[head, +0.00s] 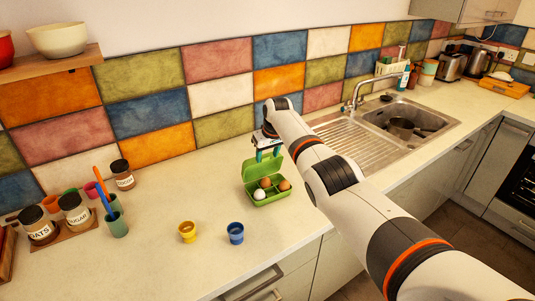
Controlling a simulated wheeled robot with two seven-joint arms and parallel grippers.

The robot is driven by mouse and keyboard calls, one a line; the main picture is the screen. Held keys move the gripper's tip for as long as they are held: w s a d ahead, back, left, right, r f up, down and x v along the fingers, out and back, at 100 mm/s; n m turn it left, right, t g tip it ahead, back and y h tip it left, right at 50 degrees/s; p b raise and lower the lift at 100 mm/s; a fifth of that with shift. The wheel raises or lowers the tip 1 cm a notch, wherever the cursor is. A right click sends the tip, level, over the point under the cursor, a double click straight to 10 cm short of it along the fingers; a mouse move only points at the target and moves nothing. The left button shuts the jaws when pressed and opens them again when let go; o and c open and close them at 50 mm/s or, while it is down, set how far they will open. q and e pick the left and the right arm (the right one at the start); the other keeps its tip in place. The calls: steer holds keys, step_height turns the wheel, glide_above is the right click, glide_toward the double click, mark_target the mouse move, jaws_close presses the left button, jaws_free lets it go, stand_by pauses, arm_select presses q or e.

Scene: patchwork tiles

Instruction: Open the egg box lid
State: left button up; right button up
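The green egg box (270,200) stands on the counter in front of my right arm. Its lid (250,169) is raised at the back, and the inside shows. One white egg and two brown eggs sit in its compartments. My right gripper (268,154) is just above the lid's top edge, with its two teal fingers apart. I cannot tell whether the fingers touch the lid. The wrist and arm hide part of the space to the right of the box. My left gripper is out of view.
A yellow cup (187,232) and a blue cup (236,233) stand in front of the box. Jars (74,212) and a green utensil cup (117,222) are at the left. The sink (405,122) lies at the right. The counter left of the box is clear.

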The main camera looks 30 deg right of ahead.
steer(key=b+v, duration=0.2)
steer(key=v, duration=1)
